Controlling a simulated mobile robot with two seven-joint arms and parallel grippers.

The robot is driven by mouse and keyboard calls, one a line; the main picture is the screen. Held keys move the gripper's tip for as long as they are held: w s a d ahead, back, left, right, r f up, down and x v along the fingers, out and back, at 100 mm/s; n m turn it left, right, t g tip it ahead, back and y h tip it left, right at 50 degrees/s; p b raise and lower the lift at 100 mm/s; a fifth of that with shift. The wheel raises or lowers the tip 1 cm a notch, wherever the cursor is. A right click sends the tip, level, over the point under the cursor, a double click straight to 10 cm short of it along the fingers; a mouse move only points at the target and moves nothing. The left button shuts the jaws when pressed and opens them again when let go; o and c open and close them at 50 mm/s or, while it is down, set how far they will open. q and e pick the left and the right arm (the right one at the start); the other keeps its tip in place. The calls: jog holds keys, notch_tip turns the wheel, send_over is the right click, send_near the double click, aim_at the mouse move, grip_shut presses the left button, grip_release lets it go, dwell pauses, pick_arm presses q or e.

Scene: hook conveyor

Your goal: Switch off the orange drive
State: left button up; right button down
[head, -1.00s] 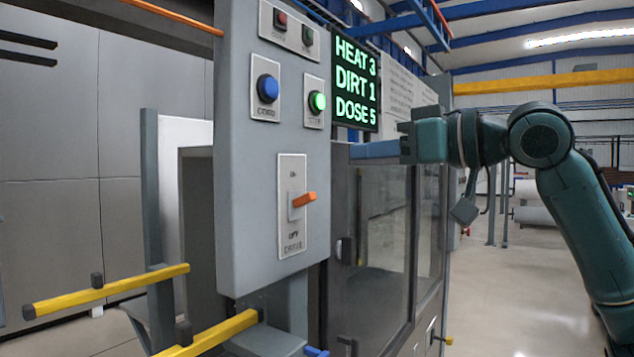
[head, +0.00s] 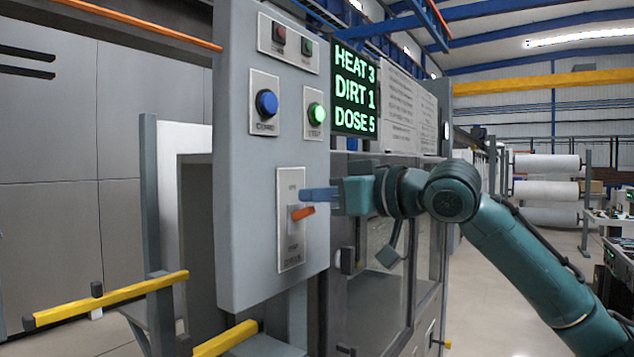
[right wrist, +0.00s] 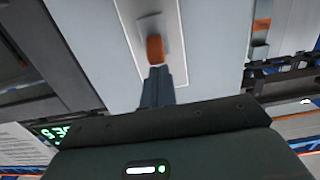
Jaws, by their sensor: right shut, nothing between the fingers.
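The orange drive lever (head: 302,213) sticks out of a pale switch plate (head: 291,250) on the grey control box, below the buttons. The lever points right and slightly up. My right gripper (head: 305,194) is shut and empty, its blue-grey fingertips just above the lever in the head view. In the right wrist view the shut fingers (right wrist: 156,72) end at the orange lever (right wrist: 156,50); whether they touch it I cannot tell. My left gripper is not in view.
The control box (head: 240,200) also carries a blue button (head: 266,103), a lit green button (head: 316,113) and two small buttons above. A green-lettered display (head: 355,92) hangs beside it. Yellow bars (head: 110,298) jut out at lower left. Glass doors (head: 385,300) stand below my right arm.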

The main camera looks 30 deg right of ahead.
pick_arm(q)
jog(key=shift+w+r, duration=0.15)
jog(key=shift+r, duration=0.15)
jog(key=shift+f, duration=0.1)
